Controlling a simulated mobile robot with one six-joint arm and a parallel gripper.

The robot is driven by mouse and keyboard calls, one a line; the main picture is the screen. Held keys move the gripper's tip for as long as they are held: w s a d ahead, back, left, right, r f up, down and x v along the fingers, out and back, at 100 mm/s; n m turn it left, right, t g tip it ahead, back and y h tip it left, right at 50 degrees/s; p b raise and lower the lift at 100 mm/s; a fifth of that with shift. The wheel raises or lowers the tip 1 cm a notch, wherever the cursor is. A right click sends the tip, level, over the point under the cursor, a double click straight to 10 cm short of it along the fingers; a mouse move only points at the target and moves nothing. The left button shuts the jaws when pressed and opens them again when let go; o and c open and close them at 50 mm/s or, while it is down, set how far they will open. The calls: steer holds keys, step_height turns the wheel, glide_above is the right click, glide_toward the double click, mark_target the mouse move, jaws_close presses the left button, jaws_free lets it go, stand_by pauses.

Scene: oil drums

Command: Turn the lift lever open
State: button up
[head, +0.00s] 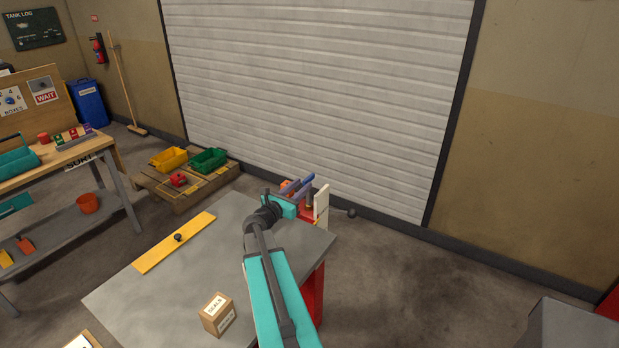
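My arm reaches from the bottom of the head view over the grey-topped table, and my gripper (299,190) is at its far right corner. It is small and partly hidden by my own wrist, so I cannot tell whether its fingers are open or shut. A cream upright plate (321,204) stands right beside it. A dark round knob (352,212) sticks out to the right of the plate; it may belong to the lift lever. A blue bar (307,180) lies close to the gripper, and I cannot tell whether they touch.
The grey table (130,295) carries a yellow board (160,251) with a black knob and a cardboard box (217,314). A pallet (215,187) with yellow and green bins stands beyond, before a white roller door (320,90). A workbench (105,148) is at left.

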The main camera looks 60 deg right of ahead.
mark_target(309, 177)
steer(key=shift+d+p, duration=0.9)
steer(key=shift+d, duration=1.95)
jaws_close()
